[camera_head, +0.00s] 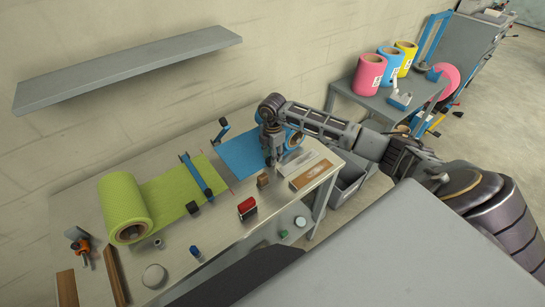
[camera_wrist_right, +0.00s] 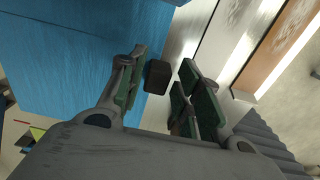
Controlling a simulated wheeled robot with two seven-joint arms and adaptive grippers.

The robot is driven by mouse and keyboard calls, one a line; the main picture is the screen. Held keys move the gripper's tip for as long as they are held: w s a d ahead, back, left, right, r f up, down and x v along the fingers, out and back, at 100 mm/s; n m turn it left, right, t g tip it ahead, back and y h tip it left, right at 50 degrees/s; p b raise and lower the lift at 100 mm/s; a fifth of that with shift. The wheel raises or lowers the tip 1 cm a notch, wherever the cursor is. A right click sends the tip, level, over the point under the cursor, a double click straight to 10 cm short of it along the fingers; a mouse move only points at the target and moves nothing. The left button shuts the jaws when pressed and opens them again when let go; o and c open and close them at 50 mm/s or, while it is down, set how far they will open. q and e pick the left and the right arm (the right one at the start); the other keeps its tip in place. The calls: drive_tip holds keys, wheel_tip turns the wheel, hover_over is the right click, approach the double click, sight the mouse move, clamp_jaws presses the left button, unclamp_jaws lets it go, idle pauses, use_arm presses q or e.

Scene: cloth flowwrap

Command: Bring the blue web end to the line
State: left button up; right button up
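The blue web (camera_head: 240,154) lies flat on the table, running from a blue roll (camera_head: 294,139) partly hidden behind my right gripper. The blue web (camera_wrist_right: 70,55) fills the upper left of the right wrist view. My right gripper (camera_head: 273,158) points down over the web's right part, near the roll. In the wrist view its green-padded fingers (camera_wrist_right: 165,90) are apart; a small dark block shows between them, and I cannot tell if they touch it. A thin red mark (camera_head: 231,190) shows between the blue and green webs. My left gripper is not in view.
A green roll (camera_head: 122,207) with its web lies left, crossed by a blue bar (camera_head: 195,175). A brown block (camera_head: 263,180), a red-and-black block (camera_head: 247,208) and a wooden board (camera_head: 310,174) sit near the front edge. A grey shelf (camera_head: 130,66) hangs above.

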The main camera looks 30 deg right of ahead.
drive_tip(key=shift+f, duration=0.95)
clamp_jaws()
